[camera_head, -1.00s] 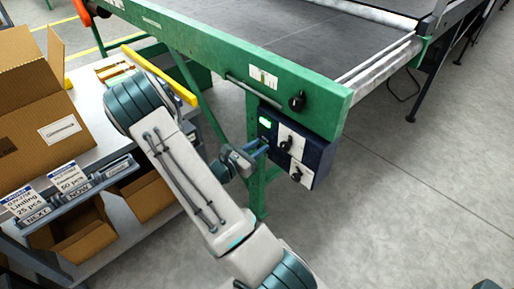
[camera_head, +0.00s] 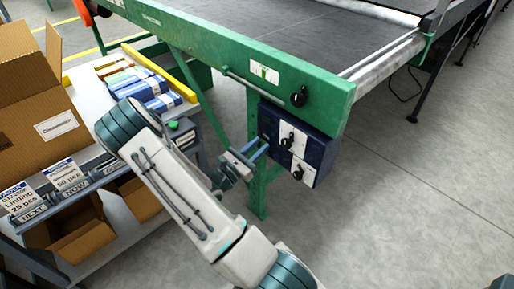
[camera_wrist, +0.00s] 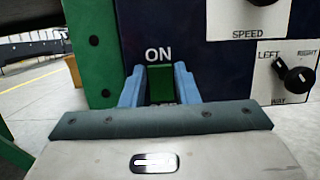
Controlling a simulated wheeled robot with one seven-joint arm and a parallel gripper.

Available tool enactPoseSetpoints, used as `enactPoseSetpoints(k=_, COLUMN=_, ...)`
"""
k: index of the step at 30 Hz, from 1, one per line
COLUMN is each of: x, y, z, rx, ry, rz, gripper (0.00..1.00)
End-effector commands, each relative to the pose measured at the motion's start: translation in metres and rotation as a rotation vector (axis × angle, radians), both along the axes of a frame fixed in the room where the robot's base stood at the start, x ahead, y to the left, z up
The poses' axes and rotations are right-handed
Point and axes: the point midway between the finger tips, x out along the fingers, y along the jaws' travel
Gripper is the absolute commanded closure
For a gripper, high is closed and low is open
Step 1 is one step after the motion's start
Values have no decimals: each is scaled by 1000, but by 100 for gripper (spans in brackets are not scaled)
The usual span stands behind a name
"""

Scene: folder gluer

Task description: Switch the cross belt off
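The dark blue control box (camera_head: 325,152) hangs under the green side rail at the end of the cross belt (camera_head: 310,38). In the wrist view, a dark green switch (camera_wrist: 161,84) sits below the white "ON" lettering on the box (camera_wrist: 222,75); it looks unlit. My gripper (camera_wrist: 159,86) is open, one blue-grey finger on each side of the switch in that view. In the head view, my gripper (camera_head: 257,151) is at the left of the box, fingers apart and empty. Whether the fingers touch the box is unclear. The lower part of the switch is hidden by my gripper.
The SPEED knob (camera_wrist: 262,2) and the LEFT/RIGHT WAY knob (camera_wrist: 299,79) are right of the switch. A green leg (camera_head: 256,190) stands behind my gripper. A shelf with a cardboard box (camera_head: 30,95) and blue packs (camera_head: 160,98) is at left.

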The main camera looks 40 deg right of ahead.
Motion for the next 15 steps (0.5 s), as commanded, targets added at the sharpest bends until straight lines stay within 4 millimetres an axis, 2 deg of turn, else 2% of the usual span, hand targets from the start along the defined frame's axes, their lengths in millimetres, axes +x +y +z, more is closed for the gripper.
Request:
enactPoseSetpoints(k=1, x=0, y=0, z=0, rx=1, ry=1, rz=0, gripper=58)
enactPoseSetpoints(k=2, x=0, y=0, z=0, rx=1, ry=1, rz=0, gripper=53)
enactPoseSetpoints(k=11, x=0, y=1, z=0, rx=1, ry=0, rz=1, gripper=53)
enactPoseSetpoints(k=15, x=0, y=14, z=-3, rx=2, ry=1, rz=5, gripper=53)
